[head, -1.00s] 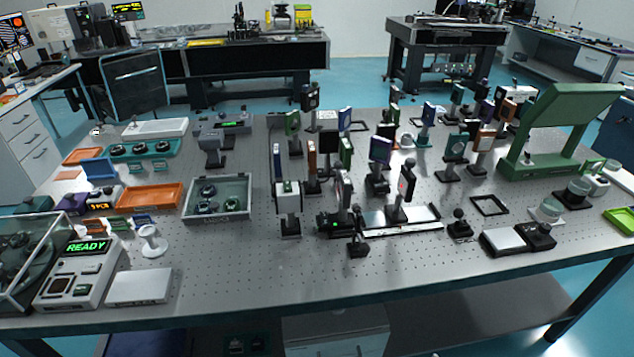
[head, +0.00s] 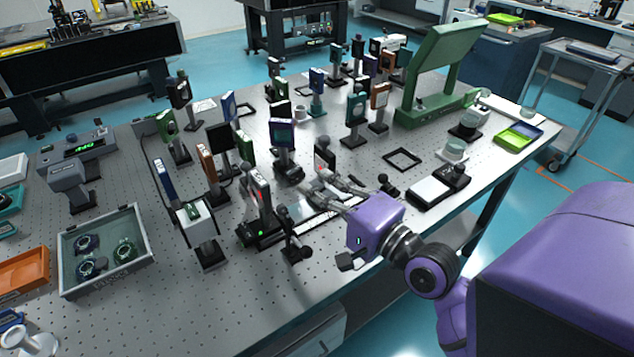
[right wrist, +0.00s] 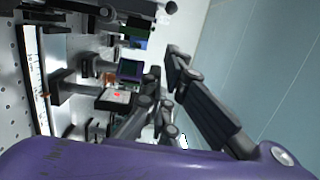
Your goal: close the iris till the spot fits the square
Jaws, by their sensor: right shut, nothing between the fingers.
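A dark upright plate (head: 324,154) with a small red spot stands behind the white-and-black rail (head: 325,214). A dark mount (head: 259,200) with a red mark and a green light at its base stands at the rail's left end. I cannot tell which mount holds the iris, and its opening and the square are too small to make out. My right gripper (head: 328,187) is shut and empty, above the rail and close to the plate. Its fingers also show in the right wrist view (right wrist: 162,70), beside a plate bearing a red spot (right wrist: 117,94). My left gripper is out of view.
A small black post (head: 292,240) stands at the rail's front. Several upright optics crowd behind. A flat black frame (head: 403,158) and a white-and-black pad (head: 432,190) lie to the right.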

